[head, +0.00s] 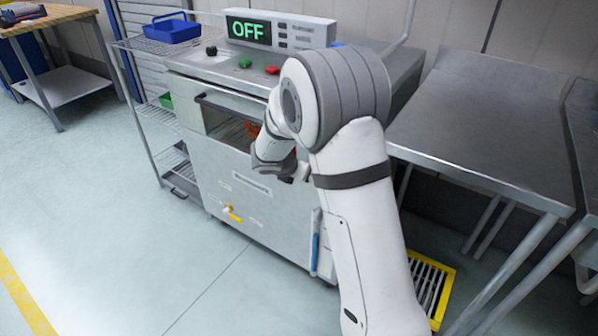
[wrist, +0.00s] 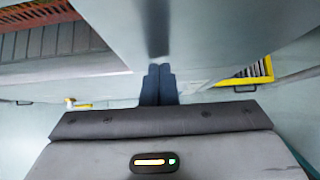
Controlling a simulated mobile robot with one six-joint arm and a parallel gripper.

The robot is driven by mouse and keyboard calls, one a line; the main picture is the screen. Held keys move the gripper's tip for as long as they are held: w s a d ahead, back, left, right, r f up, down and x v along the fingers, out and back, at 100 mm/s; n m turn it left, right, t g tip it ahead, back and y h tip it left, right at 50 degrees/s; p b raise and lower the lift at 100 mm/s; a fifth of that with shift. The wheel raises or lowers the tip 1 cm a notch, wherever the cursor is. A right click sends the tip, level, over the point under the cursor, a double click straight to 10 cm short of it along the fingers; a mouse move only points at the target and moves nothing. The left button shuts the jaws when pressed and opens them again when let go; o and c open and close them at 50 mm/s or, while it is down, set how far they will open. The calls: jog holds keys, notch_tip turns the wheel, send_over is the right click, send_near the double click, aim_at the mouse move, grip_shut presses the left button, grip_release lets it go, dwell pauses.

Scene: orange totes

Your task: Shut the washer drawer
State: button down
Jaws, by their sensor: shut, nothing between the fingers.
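The washer (head: 240,190) is a grey metal cabinet with a display reading OFF on top. Its upper front has a dark opening or window (head: 226,128) with a dark handle bar (head: 232,107) along its top and something orange showing at the right. My arm covers the right part of the front, so I cannot tell how far the drawer stands out. My gripper (head: 290,173) is in front of the cabinet, mostly hidden by my wrist. In the wrist view my gripper (wrist: 158,84) shows two dark fingers pressed together, empty, close to a smooth grey surface (wrist: 220,35); contact is unclear.
A metal table (head: 490,130) stands at the right, with a yellow-edged floor grate (head: 430,285) below. A wire rack (head: 150,110) stands left of the washer. The floor in front is clear.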

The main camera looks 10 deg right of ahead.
jog(key=shift+w+d+r, duration=0.2)
jog(key=shift+w+r, duration=0.1)
jog(key=shift+r, duration=0.05)
jog(key=s+a+r+p, duration=0.3)
jog(key=s+a+r, duration=0.4)
jog(key=s+a, duration=0.15)
jog(key=s+d+r+m+g+y+p, duration=0.2)
jog(key=s+d+r+m+g+p, duration=0.2)
jog(key=s+d+r+m+p, duration=0.75)
jog(key=s+a+r+m+y+p, duration=0.1)
jog(key=s+r+m+y+p, duration=0.3)
jog(key=s+r+m, duration=0.7)
jog(key=s+m, duration=0.4)
jog(key=m, duration=0.1)
jog(key=shift+r, duration=0.35)
